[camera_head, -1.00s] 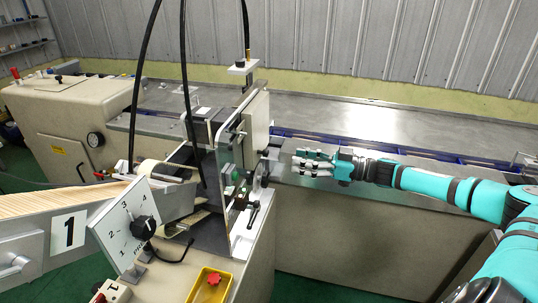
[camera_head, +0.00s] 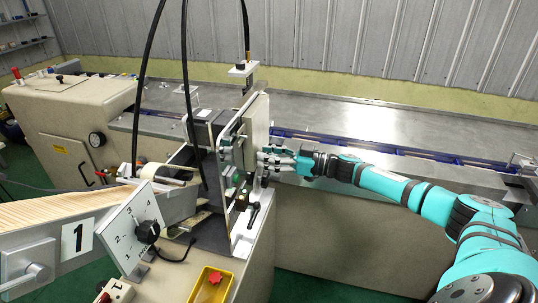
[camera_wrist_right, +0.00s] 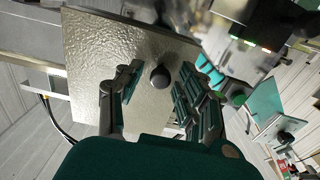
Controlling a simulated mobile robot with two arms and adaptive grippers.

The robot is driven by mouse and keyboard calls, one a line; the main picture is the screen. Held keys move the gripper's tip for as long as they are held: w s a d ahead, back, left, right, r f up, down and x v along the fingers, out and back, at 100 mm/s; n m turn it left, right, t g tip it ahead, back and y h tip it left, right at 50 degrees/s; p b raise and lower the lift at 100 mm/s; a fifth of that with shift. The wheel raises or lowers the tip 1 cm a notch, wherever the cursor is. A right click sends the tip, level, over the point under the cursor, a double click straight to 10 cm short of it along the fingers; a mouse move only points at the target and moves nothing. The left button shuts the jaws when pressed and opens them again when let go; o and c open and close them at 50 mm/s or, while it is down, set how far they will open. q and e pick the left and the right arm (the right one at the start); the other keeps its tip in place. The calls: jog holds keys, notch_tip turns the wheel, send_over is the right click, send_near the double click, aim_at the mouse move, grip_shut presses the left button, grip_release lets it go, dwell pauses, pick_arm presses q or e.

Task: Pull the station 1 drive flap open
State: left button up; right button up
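The station 1 drive flap looks to be the pale upright plate (camera_head: 257,122) on the side of the station 1 unit, and it appears shut. In the right wrist view the flap (camera_wrist_right: 88,60) is a hammered metal panel with a round dark knob (camera_wrist_right: 160,76). My right gripper (camera_head: 264,161) is at the plate's lower edge in the head view. In the right wrist view my right gripper (camera_wrist_right: 158,92) is open, with its fingers on either side of the knob. I cannot tell whether they touch it. The knob is hidden in the head view. My left gripper is not in view.
A dial panel (camera_head: 130,231) and a yellow box with a red knob (camera_head: 214,279) stand at the front left. Black cables (camera_head: 186,80) hang over the unit. A long metal table (camera_head: 390,118) runs behind my right arm.

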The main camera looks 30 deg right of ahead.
grip_shut()
jog(key=shift+d, duration=0.1)
